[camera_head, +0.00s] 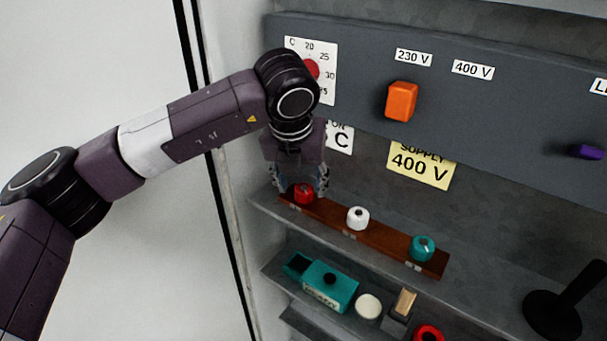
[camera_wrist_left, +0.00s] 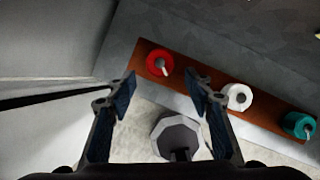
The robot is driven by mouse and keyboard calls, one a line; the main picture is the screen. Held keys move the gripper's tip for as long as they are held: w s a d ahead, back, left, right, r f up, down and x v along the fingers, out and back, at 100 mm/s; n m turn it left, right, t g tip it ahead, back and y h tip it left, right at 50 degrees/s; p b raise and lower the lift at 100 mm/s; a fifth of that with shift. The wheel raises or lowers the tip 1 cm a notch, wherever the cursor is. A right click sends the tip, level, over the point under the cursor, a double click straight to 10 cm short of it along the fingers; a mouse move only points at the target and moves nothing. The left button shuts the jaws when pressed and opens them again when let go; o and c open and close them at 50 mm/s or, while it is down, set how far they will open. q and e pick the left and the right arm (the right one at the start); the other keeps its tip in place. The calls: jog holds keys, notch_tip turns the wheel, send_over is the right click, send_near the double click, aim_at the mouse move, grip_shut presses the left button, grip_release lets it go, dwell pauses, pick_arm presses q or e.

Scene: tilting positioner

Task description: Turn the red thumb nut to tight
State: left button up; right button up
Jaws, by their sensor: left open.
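The red thumb nut (camera_head: 303,194) sits at the left end of a brown wooden strip (camera_head: 387,240) on a shelf. In the left wrist view the red nut (camera_wrist_left: 160,62) shows a pale mark on its top. A white nut (camera_head: 358,217) and a teal nut (camera_head: 422,248) sit farther right on the strip. My left gripper (camera_head: 300,184) points down over the red nut. In the left wrist view its open fingers (camera_wrist_left: 162,88) are on either side of the line to the nut, with nothing held between them. My right gripper is out of view.
A grey panel above carries a red dial (camera_head: 311,69), an orange knob (camera_head: 401,101) and a purple knob (camera_head: 587,151). A lower shelf holds a teal box (camera_head: 331,286), a pale disc (camera_head: 368,306) and a red ring (camera_head: 428,333). A black handle (camera_head: 553,312) stands at right.

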aim_at(304, 189)
pick_arm(q)
jog(key=shift+w+d+f+p, duration=0.25)
jog(key=shift+w+f+p, duration=0.3)
jog(key=shift+w+f, duration=0.7)
jog(key=shift+f, duration=0.2)
